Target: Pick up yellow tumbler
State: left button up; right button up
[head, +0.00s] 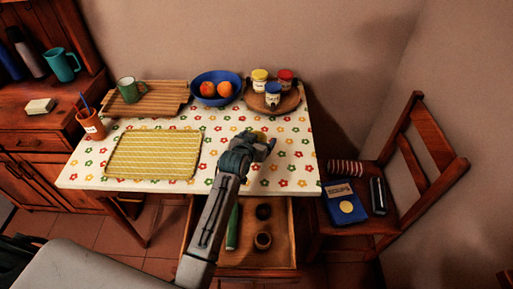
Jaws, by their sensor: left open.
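My left gripper (265,143) is over the right-middle part of the flower-patterned table (293,158). Its arm comes up from the bottom of the view, and its jaws are open. A small yellowish patch shows right behind the jaws; it may be the yellow tumbler, but the gripper hides most of it. I cannot tell whether the jaws are around it or only in front of it. My right gripper is not in view.
Behind the gripper are a blue fruit bowl (206,99) and a round board with three lidded jars (285,78). A yellow mat (153,155) lies left. An open drawer (275,256) is below. A chair (408,200) holding several items stands right.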

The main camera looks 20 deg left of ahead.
pick_arm(q)
jog(key=shift+w+f, duration=0.15)
jog(key=shift+w, duration=0.2)
jog(key=shift+s, duration=0.1)
jog(key=shift+c, duration=0.3)
jog(key=c, duration=1)
